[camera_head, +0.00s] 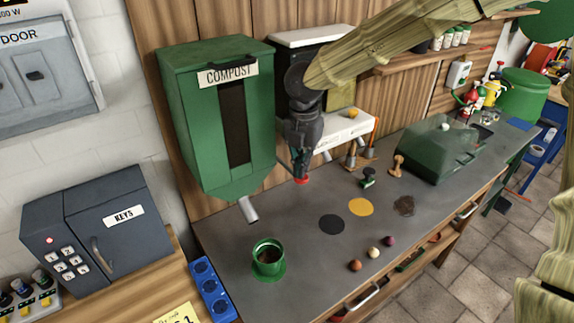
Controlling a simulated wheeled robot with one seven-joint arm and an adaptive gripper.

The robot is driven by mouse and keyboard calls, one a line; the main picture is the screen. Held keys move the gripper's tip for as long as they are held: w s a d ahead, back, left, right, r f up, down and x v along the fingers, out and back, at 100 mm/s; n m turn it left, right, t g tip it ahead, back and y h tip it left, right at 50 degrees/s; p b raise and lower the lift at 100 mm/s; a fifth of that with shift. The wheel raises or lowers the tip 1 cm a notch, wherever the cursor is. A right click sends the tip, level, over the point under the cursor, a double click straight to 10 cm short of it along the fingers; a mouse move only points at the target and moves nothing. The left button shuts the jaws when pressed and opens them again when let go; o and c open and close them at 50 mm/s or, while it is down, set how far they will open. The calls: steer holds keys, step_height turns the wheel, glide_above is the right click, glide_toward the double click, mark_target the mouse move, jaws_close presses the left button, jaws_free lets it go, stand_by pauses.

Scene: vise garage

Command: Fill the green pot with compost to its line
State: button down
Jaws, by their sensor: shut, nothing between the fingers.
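The green pot (268,264) stands upright on a green saucer on the bench, with dark compost (268,253) inside. Its fill line cannot be made out. The green compost dispenser (199,125), labelled COMPOST, hangs on the wall behind, with a dark window in its front. Its pale spout (249,210) points down towards the pot from behind and left; whether it lies straight above the pot I cannot tell. My gripper (301,172) points down, shut and empty, right of the dispenser, just over a small red part (301,181). I cannot tell whether they touch.
Coloured discs (360,207) and several small balls (374,253) lie right of the pot. Stamp-like tools (397,166) and a green translucent box (437,150) stand farther right. A blue socket strip (209,290) and a grey KEYS safe (95,228) are at left.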

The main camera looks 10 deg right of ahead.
mark_target(301, 182)
steer(key=shift+f+b, duration=1.05)
steer(key=shift+f, duration=1.9)
steer(key=shift+r, duration=0.1)
steer(key=shift+r+p, duration=3)
steer(key=shift+r, duration=0.25)
steer(key=shift+r, duration=0.1)
step_height(301, 182, up, 6)
steer(key=p, duration=0.5)
